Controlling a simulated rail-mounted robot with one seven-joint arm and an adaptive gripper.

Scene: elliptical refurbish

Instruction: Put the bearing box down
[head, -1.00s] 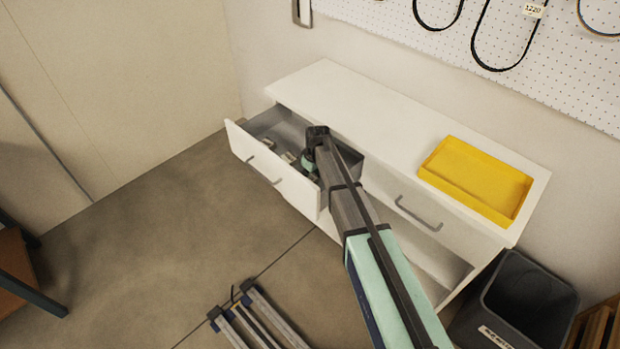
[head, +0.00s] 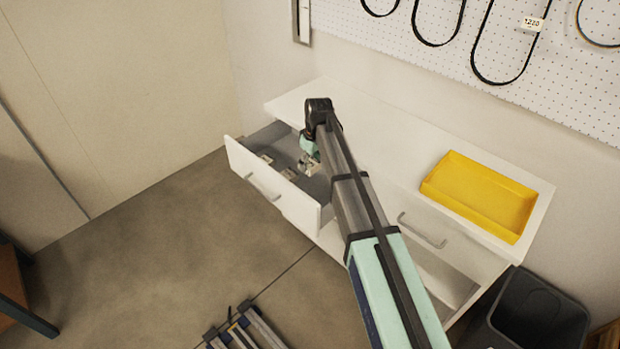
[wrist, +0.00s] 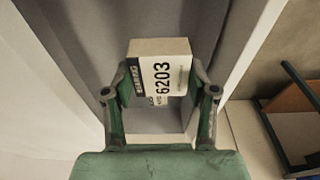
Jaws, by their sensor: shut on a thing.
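My gripper (wrist: 160,100) is shut on a small bearing box (wrist: 158,72), with one finger on each side of it. The box is pale tan with a white label reading 6203. In the head view my gripper (head: 309,150) points down at the open drawer (head: 272,190), near its right end. The held box (head: 309,164) shows small below the fingers, over the drawer's grey inside. Part of the drawer's inside is hidden behind my arm.
Other small boxes (head: 289,173) lie in the drawer. A yellow tray (head: 480,195) sits on the right of the white cabinet top (head: 400,150). A dark bin (head: 535,315) stands at the cabinet's right end. The cabinet top left of the tray is largely clear.

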